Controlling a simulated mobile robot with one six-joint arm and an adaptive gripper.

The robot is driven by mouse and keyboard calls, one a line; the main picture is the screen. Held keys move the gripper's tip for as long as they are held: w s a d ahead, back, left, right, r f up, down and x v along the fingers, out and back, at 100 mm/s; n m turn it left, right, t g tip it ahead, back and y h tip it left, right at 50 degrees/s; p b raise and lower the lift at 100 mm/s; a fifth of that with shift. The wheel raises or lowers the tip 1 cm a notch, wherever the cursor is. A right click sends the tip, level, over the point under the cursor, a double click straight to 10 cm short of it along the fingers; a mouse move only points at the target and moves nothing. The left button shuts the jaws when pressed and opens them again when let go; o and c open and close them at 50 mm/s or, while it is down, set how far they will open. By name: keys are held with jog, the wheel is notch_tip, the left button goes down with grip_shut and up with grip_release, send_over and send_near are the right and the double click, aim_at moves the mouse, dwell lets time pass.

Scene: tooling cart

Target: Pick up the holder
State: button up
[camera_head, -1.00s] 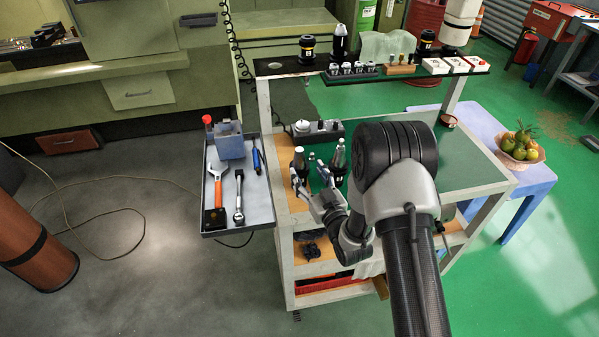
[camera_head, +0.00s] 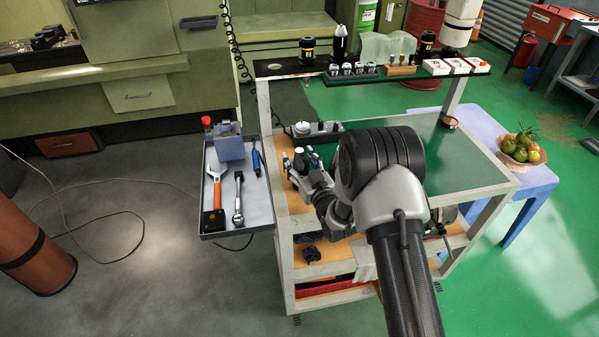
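A dark tool holder with a pale metal tip (camera_head: 299,155) stands upright at the left end of the cart's wooden strip. My gripper (camera_head: 300,160) reaches it from the lower right, with one finger on each side of it. The fingers look spread, with the holder's top showing between them. Contact with the holder cannot be made out, and its lower part is hidden by the gripper. A second holder, to the right, is now mostly hidden behind my arm.
A grey side tray (camera_head: 262,208) with wrenches and a blue-grey box (camera_head: 229,142) hangs left of the cart. A dark block with knobs (camera_head: 318,129) stands just behind. The upper shelf (camera_head: 290,66) carries more holders and boxes. The green cart top (camera_head: 468,165) is largely clear.

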grip_shut()
jog(key=shift+w+r, duration=0.1)
jog(key=shift+r, duration=0.05)
dwell(0.5)
jog(key=shift+r, duration=0.5)
notch_tip(320, 180, up, 19)
jog(key=p, duration=0.4)
dwell(0.6)
